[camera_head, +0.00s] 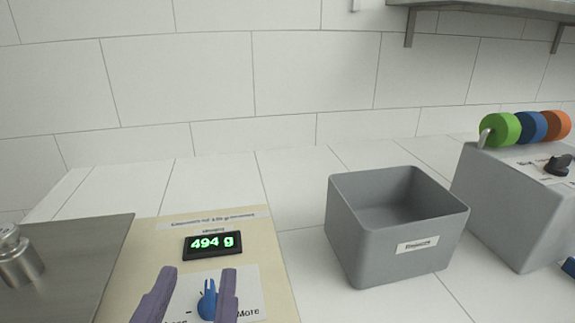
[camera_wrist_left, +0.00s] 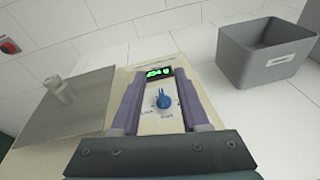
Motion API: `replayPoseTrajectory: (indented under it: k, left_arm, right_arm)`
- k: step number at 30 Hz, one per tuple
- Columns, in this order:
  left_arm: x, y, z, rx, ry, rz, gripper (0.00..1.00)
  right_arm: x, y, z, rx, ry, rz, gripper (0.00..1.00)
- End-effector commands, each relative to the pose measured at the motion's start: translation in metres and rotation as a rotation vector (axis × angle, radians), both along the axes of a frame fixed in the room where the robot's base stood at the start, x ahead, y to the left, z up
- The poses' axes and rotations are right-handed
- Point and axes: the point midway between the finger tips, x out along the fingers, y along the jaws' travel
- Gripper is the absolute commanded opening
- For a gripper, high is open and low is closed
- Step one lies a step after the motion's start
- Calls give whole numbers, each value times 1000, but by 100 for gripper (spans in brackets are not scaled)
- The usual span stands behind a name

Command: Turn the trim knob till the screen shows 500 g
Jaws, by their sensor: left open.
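The screen (camera_head: 212,244) on the cream panel reads 494 g in green. It also shows in the left wrist view (camera_wrist_left: 159,72), small and hard to read there. The blue trim knob (camera_head: 208,300) sits below the screen, with its pointer up, on a white label marked "-" and "More". In the left wrist view the knob (camera_wrist_left: 163,99) lies between the two purple fingers. My left gripper (camera_head: 190,292) is open, with one finger on each side of the knob and a gap on both sides. My right gripper is not in view.
A grey bin (camera_head: 350,235) with a label stands right of the panel. A grey machine (camera_head: 506,205) with green, blue and orange rollers is at the far right. A metal weight (camera_head: 20,262) stands on a steel plate (camera_head: 85,262) at left. White tiles between are clear.

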Motion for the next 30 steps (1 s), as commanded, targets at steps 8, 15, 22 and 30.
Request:
replayPoseTrajectory:
  k: [8,15,22,30]
  left_arm:
    - [-16,9,-71,-152,141,147,45]
    - [18,19,-83,-148,138,149,45]
    - [54,30,-99,-149,139,148,45]
    - [68,34,-106,-151,141,148,45]
  right_arm:
    - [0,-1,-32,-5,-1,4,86]
    - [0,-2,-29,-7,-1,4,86]
    - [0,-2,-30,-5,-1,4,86]
    - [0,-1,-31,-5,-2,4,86]
